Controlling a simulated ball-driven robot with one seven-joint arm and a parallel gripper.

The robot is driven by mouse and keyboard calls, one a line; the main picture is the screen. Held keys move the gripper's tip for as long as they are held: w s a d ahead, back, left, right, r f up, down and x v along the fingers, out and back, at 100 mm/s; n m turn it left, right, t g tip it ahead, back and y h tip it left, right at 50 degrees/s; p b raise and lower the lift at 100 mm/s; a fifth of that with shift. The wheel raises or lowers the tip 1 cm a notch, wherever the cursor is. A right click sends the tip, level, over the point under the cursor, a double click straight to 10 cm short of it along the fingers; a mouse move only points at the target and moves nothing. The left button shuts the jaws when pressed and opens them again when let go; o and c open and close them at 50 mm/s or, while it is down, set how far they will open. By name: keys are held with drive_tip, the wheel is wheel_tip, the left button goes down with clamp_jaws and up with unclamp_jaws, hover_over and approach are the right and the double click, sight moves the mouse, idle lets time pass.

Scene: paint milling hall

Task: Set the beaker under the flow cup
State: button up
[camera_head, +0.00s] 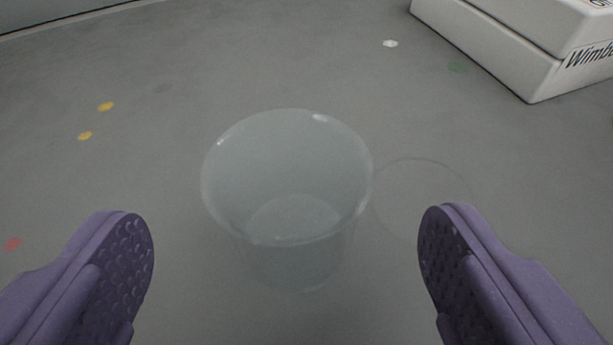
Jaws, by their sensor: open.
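A clear, see-through beaker (290,245) stands upright on the grey surface, in the middle of the view. It looks empty, and its wide round rim faces up toward the camera. My gripper (288,235) is open, with one purple padded finger at the lower left and the other at the lower right. The beaker is between and a little ahead of the fingers, with clear gaps on both sides; neither finger appears to touch it. The flow cup is not in view.
A white box (490,45) with dark lettering stands at the upper right. Yellow, red, green and white paint spots mark the grey surface (250,70). A faint ring shows right of the beaker. The surface behind and left of the beaker is free.

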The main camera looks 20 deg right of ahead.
sight(286, 248)
drive_tip(key=b+x, duration=0.1)
drive_tip(key=x, duration=0.3)
drive_tip(key=shift+s+r, duration=0.1)
drive_tip(key=shift+c, duration=0.4)
drive_tip(key=c, duration=1.1)
drive_tip(key=shift+c, duration=0.2)
